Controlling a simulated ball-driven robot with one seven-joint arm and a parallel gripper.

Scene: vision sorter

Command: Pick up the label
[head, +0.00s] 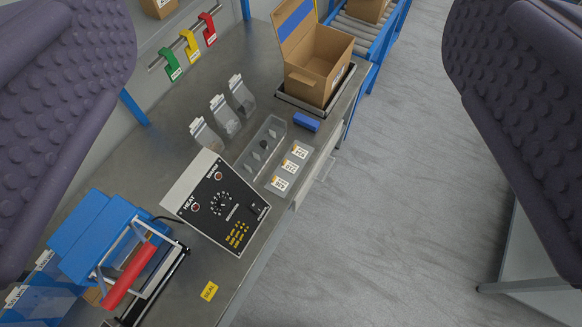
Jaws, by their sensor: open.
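Several small white and orange printed labels lie in a clear tray near the bench's right edge: a top label (299,151), a middle label (290,167) and a bottom label (281,183). A yellow label-like tag (209,291) lies flat on the bench near its front edge. My gripper (290,110) is open, with its two dark, studded fingers at the left and right sides of the picture. Nothing is between the fingers up close. The bench lies well beyond them.
A control box (217,203) with a dial stands left of the label tray. A sealer with a red handle (136,275) sits front left. Clear bags (225,117), a tray (260,148), a blue block (306,121) and an open carton (311,75) stand behind.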

